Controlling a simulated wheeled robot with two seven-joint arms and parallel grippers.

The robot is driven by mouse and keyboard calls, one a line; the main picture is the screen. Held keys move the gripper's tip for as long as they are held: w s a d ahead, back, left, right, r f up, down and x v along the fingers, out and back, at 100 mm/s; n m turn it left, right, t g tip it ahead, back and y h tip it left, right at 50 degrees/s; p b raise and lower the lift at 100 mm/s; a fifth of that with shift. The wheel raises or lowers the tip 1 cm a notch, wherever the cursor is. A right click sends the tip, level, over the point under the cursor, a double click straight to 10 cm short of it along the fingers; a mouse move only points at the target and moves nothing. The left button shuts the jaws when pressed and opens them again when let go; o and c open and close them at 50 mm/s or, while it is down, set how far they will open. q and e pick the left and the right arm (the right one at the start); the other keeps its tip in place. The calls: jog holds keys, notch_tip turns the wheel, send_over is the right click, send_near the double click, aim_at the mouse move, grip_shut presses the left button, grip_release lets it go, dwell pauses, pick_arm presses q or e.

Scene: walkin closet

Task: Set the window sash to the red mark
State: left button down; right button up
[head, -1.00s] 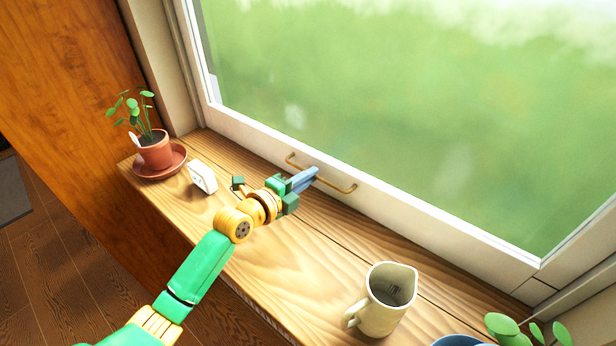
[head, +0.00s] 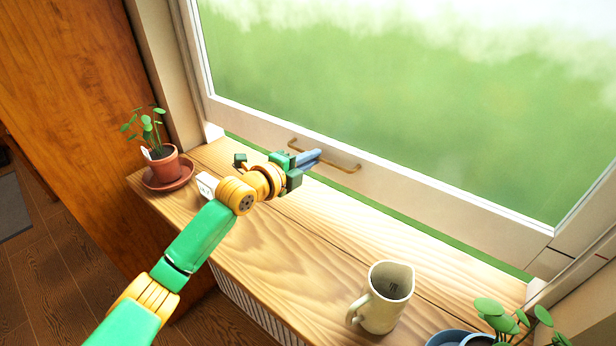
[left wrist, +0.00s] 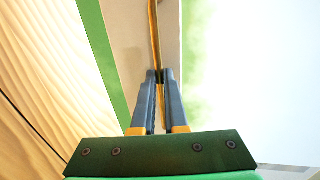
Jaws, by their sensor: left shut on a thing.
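The window sash (head: 420,189) is white-framed with a large pane, and its bottom rail stands a little above the sill, with a green strip of outdoors showing beneath. A brass bar handle (head: 347,169) runs along the rail. My left gripper (head: 314,156) is shut on the handle; in the left wrist view the blue-grey fingertips (left wrist: 160,76) close around the brass bar (left wrist: 154,35). A small reddish mark (head: 601,256) shows on the right side frame, too small to make out clearly. My right gripper is not in view.
The wooden sill (head: 290,235) holds a potted plant (head: 163,163) on a saucer at left, a white block (head: 206,185) partly behind my wrist, a cream jug (head: 384,298) at front right and a blue-grey pot (head: 455,338) near a leafy plant (head: 497,308).

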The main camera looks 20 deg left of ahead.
pick_arm(q)
notch_tip(320, 180, up, 4)
jog(key=shift+f+p, duration=0.1)
jog(key=shift+p, duration=0.6)
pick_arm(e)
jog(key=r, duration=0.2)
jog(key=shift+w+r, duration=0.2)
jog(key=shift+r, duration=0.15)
pick_arm(q)
jog(key=c, duration=1)
grip_release()
jog(key=shift+f, duration=0.1)
jog(key=shift+o, duration=0.2)
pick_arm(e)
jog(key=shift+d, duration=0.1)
pick_arm(q)
jog(key=b, duration=0.2)
send_near(327, 139)
jog(key=v, duration=0.3)
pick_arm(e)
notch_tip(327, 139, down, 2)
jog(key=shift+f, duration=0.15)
